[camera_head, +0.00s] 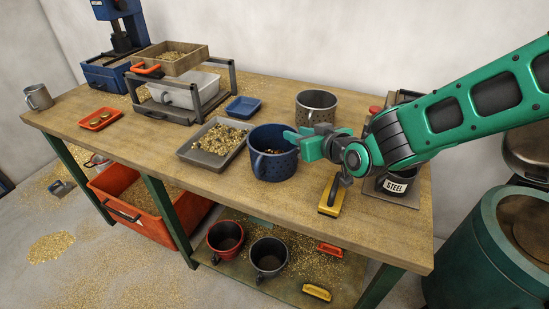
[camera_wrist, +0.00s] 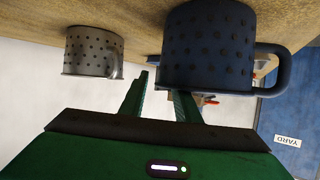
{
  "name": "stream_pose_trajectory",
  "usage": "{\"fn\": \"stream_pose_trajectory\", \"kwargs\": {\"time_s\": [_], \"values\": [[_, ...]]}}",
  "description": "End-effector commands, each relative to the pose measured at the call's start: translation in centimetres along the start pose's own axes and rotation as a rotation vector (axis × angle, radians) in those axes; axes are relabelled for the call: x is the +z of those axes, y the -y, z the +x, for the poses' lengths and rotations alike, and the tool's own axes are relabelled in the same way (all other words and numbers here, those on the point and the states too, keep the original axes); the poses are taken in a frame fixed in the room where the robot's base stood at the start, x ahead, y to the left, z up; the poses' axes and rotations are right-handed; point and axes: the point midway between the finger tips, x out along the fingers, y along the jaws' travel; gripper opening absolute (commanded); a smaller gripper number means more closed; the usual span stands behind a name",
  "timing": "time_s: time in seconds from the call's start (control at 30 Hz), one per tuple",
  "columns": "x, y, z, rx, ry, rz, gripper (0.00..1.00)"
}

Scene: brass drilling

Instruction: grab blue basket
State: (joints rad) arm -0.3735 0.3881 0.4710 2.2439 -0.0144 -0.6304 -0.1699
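The blue basket (camera_head: 268,163), a dark blue perforated cup with a side handle and some brass bits inside, stands upright on the workbench in the head view. It also shows large and upside down in the wrist view (camera_wrist: 207,45). My gripper (camera_head: 298,143) is at the basket's right rim. In the wrist view, my gripper's fingers (camera_wrist: 162,90) are apart. One finger is outside the basket's wall, and the other meets the rim, its tip seemingly hidden by the basket. I cannot tell whether either finger touches the wall.
A grey perforated basket (camera_head: 316,107) stands behind on the bench (camera_head: 95,140). A grey tray (camera_head: 205,158) of brass bits lies left of the blue basket, near a small blue tray (camera_head: 243,107). A yellow-handled brush (camera_head: 331,197) and a STEEL container (camera_head: 398,187) are at the right.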

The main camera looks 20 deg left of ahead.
Motion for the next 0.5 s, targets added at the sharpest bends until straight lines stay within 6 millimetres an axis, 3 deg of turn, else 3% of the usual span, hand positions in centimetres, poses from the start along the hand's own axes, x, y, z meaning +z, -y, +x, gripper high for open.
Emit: {"fn": "stream_pose_trajectory", "kwargs": {"time_s": [0.13,0.4,0.5], "values": [[0.05,0.12,1.24,-0.002,0.001,0.001,0.29],[0.00,0.09,1.39,-0.001,0.000,0.000,0.29],[0.01,0.06,1.39,-0.001,0.001,0.000,0.05]]}}
